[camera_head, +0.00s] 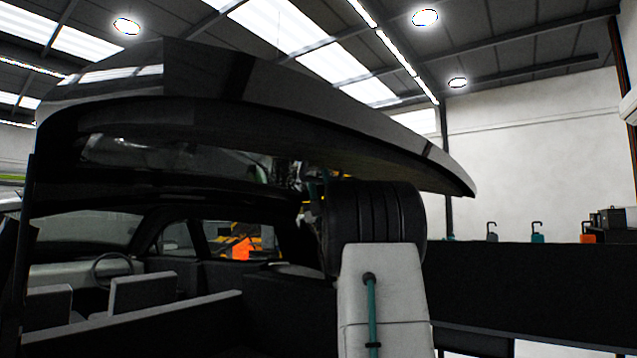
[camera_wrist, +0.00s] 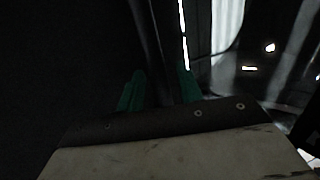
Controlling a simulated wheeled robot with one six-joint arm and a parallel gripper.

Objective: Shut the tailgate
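The tailgate (camera_head: 260,115) is a dark, glossy panel raised high over the open rear of the vehicle in the head view. Its right end slopes down to a tip at the right. In the wrist view, the two green fingers of my gripper (camera_wrist: 160,90) stand apart. A dark narrow edge or bar (camera_wrist: 148,35) runs down from the top into the space between them. It is too dark to tell whether the fingers touch it or which part it is. In the head view my gripper is mostly hidden behind my arm, below the tailgate's underside.
The vehicle's seats (camera_head: 140,292) and steering wheel (camera_head: 112,268) show through the open rear at the left. A long dark counter or wall (camera_head: 530,290) lies at the right, with small tools (camera_head: 537,232) behind its top edge.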

